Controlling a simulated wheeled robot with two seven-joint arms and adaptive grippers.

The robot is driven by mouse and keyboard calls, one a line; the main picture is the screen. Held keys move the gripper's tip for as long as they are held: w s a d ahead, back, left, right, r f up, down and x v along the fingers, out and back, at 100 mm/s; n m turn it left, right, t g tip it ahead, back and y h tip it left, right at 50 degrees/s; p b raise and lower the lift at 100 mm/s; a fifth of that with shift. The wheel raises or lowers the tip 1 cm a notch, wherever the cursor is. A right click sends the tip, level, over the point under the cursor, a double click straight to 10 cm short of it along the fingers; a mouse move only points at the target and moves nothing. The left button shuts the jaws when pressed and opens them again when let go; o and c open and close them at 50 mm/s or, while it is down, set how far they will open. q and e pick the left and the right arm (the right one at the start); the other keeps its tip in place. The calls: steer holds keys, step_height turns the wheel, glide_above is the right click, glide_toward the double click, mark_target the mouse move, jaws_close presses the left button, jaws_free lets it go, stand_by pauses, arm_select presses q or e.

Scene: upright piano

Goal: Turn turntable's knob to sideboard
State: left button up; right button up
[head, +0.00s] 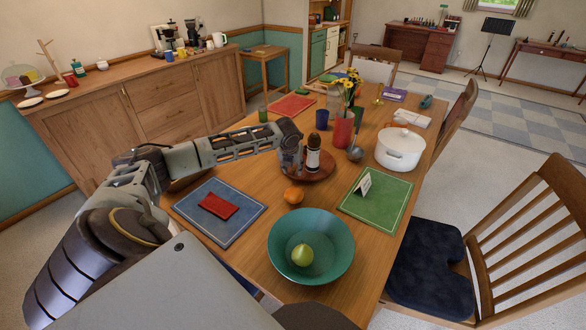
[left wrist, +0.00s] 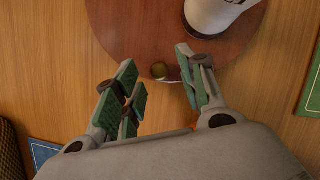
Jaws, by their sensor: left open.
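The turntable (head: 322,170) is a round reddish-brown wooden disc on the dining table. It fills the top of the left wrist view (left wrist: 130,28). Its knob (left wrist: 159,70) is a small olive-brass ball at the disc's near rim. My left gripper (head: 290,160) points down over the turntable's left side. In the left wrist view the gripper (left wrist: 158,72) is open, with a green-padded finger on each side of the knob; I cannot tell whether either touches it. In the head view the knob is not discernible. The wooden sideboard (head: 150,100) stands along the left wall. My right gripper is not in view.
A dark bottle (head: 313,155) stands on the turntable; a white object (left wrist: 215,12) shows there in the wrist view. Around it are an orange (head: 293,195), a white pot (head: 399,150), a red vase (head: 343,132), a teal bowl (head: 311,262) and a blue placemat (head: 235,225).

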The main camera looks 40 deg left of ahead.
arm_select(q)
steer(key=shift+w+f, duration=0.15)
steer(key=shift+f, duration=0.15)
jaws_close()
stand_by(0.3)
